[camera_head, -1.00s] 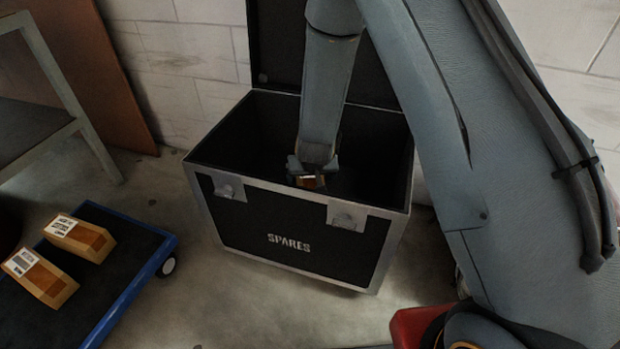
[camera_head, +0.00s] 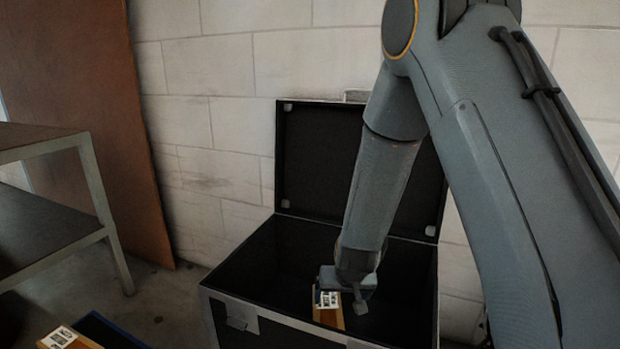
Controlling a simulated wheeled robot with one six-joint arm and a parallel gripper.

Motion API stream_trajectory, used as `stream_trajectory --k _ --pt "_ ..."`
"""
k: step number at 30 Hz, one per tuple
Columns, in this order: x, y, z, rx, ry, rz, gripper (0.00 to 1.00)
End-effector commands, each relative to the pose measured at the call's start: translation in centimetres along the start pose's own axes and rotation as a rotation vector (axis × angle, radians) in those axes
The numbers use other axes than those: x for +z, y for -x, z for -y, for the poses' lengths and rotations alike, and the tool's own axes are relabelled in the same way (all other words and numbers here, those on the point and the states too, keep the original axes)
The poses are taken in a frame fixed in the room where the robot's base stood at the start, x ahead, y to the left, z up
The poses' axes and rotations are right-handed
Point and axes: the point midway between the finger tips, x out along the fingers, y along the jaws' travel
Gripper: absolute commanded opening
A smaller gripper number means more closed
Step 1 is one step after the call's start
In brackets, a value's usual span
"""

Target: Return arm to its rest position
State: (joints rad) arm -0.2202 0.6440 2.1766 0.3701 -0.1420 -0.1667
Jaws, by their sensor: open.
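My gripper (camera_head: 340,298) is open and points down inside the open black case (camera_head: 268,336). A small brown cardboard box (camera_head: 328,314) with a white label is in the case, right at the fingertips. One finger shows at the box's right. The other is hard to make out, and I cannot tell whether the fingers touch the box. My arm reaches down into the case from the upper right.
The case's lid (camera_head: 325,160) stands open against the pale block wall (camera_head: 225,110). A grey metal table (camera_head: 45,150) and a brown panel (camera_head: 145,130) are at the left. Another labelled box (camera_head: 66,338) lies on a blue-edged cart (camera_head: 105,332) at the lower left.

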Motion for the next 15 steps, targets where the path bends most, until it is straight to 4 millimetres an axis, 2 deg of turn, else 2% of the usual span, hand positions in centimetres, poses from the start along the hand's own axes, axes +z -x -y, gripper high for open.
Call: stream_trajectory --k 1,6,12,15 --pt "-0.1 2.0 -0.8 -0.005 -0.004 0.008 0.87" --pt "1.3 7.6 -3.0 -0.013 -0.005 0.059 0.87" --pt "4.1 13.7 -5.8 -0.007 -0.004 0.119 0.87" --pt "5.6 16.0 -6.9 0.001 -0.002 0.145 0.87"
